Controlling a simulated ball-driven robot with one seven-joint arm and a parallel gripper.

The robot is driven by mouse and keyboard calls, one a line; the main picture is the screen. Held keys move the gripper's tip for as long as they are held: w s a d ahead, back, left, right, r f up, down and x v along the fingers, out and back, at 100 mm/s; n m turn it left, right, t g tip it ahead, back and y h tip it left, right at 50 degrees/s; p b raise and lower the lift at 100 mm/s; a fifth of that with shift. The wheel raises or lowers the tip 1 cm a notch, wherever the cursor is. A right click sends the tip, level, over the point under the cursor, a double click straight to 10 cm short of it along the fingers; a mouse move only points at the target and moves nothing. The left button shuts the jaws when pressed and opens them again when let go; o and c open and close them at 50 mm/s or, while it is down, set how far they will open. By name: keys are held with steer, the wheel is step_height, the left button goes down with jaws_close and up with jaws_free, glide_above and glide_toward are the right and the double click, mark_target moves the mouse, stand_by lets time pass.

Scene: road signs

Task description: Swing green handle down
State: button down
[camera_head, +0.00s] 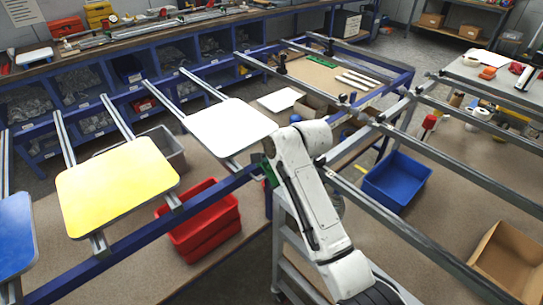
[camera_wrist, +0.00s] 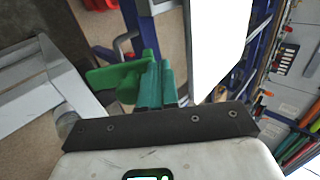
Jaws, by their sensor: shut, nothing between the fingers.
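The green handle (camera_wrist: 112,77) shows in the wrist view, left of centre, as a bright green lever reaching out to the left beside a blue frame post. My gripper (camera_wrist: 156,72) has dark green fingers, shut together with nothing between them. They are right beside the handle's right end and overlap it in the picture; I cannot tell whether they touch. In the head view a small green patch (camera_head: 268,172) shows at the blue rail, left of my arm's bend. My arm hides most of that spot, and I cannot tell handle from fingers there.
A white sign (camera_head: 229,127) lies on the rails close to my arm; its edge also shows in the wrist view (camera_wrist: 215,45). A yellow sign (camera_head: 117,185) and blue sign (camera_head: 14,235) lie further left. Red bins (camera_head: 203,222) and a blue bin (camera_head: 396,181) stand below.

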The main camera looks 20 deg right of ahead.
steer(key=shift+w+a+r+g+h, duration=0.15)
steer(key=shift+w+g+h, duration=0.2)
steer(key=shift+g, duration=0.35)
steer(key=shift+w+a+g, duration=0.1)
steer(key=shift+w+g, duration=0.05)
steer(key=shift+g, duration=0.35)
steer(key=shift+w+f+g+h, duration=0.15)
steer(key=shift+f+g+h, duration=0.2)
steer(key=shift+f+g, duration=0.05)
steer(key=shift+w+a+f+g+h, duration=0.15)
steer(key=shift+w+f+g+h, duration=0.2)
steer(key=shift+g, duration=0.3)
steer(key=shift+w+a+f+g+h, duration=0.15)
steer(key=shift+w+f+g, duration=0.15)
steer(key=shift+f+g, duration=0.3)
steer(key=shift+f+b, duration=0.15)
steer(key=shift+b, duration=0.15)
steer(key=shift+w+a+f+b, duration=0.25)
steer(key=shift+w+f+b, duration=0.35)
steer(key=shift+f, duration=0.15)
